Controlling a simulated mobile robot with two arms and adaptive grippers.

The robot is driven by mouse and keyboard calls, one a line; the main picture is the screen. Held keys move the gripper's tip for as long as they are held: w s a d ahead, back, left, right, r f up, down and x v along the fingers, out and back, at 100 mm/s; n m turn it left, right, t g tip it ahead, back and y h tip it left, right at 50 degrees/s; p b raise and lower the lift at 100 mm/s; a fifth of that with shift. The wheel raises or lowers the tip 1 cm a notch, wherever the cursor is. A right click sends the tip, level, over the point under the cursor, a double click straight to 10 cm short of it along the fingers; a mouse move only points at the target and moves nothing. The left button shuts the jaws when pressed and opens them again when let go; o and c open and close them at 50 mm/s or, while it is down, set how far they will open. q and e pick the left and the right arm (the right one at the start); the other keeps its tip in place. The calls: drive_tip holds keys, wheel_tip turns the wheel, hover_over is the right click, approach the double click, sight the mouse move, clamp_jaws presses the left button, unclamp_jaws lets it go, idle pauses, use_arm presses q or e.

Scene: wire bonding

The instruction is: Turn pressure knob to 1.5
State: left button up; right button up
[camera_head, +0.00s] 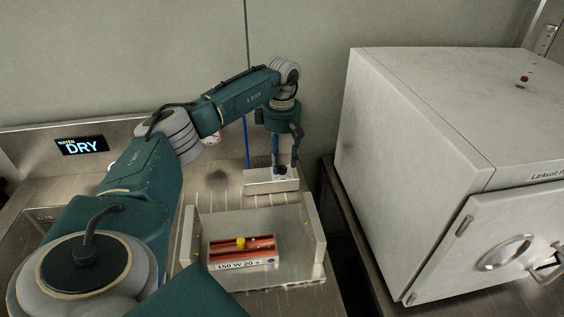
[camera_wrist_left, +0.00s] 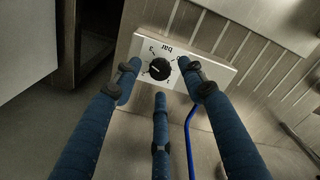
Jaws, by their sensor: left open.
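The pressure knob (camera_wrist_left: 158,69) is a black dial with a light pointer line, set in a white panel marked "bar" (camera_wrist_left: 187,50) with numbers around it. Its pointer reading is too small to tell. In the head view the white box (camera_head: 258,187) that carries it stands at the back of the bench, and the knob is partly hidden by my fingers. My left gripper (camera_head: 284,163) is above the box, pointing down. In the left wrist view its three blue fingers (camera_wrist_left: 160,78) are open and spread around the knob; contact cannot be told. My right gripper is not in view.
A metal fixture (camera_head: 302,270) in front holds a red tray with a yellow part (camera_head: 241,243) and a "150 W 20 s" label. A blue hose (camera_wrist_left: 189,135) runs beside the box. A large white chamber (camera_head: 415,130) stands right. A display reads "DRY" (camera_head: 83,146).

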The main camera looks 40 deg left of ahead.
use_arm(q)
drive_tip(key=shift+f, duration=0.75)
drive_tip(key=shift+d+f, duration=0.1)
drive_tip(key=shift+f, duration=0.05)
drive_tip(key=shift+c, duration=0.3)
clamp_jaws()
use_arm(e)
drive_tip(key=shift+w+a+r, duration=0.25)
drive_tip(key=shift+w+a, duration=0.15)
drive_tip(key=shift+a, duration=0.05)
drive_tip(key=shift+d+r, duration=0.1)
